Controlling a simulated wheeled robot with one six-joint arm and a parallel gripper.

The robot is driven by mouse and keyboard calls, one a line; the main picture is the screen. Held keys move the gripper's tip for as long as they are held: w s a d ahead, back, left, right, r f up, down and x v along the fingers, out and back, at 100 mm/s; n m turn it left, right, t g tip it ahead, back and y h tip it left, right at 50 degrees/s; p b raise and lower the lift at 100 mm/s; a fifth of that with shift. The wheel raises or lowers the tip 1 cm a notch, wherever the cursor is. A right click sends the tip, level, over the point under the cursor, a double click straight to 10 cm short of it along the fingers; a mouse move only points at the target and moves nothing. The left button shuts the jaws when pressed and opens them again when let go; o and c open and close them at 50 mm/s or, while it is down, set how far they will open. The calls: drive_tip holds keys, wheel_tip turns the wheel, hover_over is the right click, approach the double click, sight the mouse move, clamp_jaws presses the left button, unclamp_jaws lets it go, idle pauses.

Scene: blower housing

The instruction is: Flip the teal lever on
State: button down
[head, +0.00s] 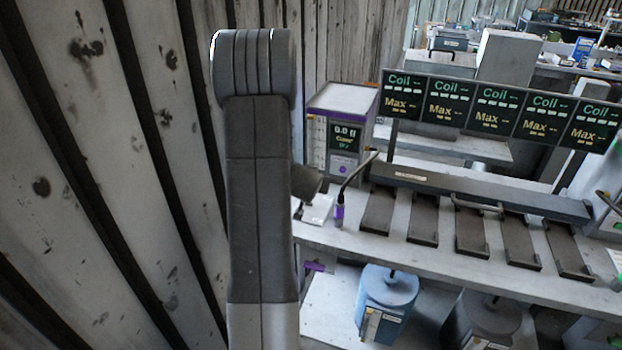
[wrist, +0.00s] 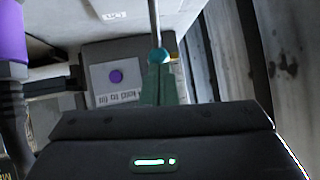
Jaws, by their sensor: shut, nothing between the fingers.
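The teal lever (wrist: 159,55) shows in the wrist view as a thin metal rod with a teal tip, coming down from the top edge. My gripper (wrist: 158,68) is shut and empty, its dark green fingers narrowing toward the teal tip. The fingertips overlap the tip in the picture; I cannot tell whether they touch it. The lever's base is out of the wrist view. In the head view my arm stands in front, and I can make out neither the lever nor the fingers.
A white panel with a purple button (wrist: 116,76) lies behind the fingers. A purple-and-black handle (wrist: 12,45) is close at left. A purple-trimmed box (head: 343,100) stands on the bench beside my arm. Plank walls (head: 110,180) close off the left.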

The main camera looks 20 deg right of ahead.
drive_tip(key=shift+w+d, duration=0.2)
drive_tip(key=shift+w, duration=0.05)
drive_tip(key=shift+r, duration=0.1)
idle(0.4)
drive_tip(key=w+d+r+p+v, duration=0.1)
drive_tip(key=p+v, duration=0.3)
drive_tip(key=v, duration=0.9)
drive_tip(key=shift+r, duration=0.9)
drive_tip(key=shift+s, duration=0.1)
drive_tip(key=shift+f, duration=0.15)
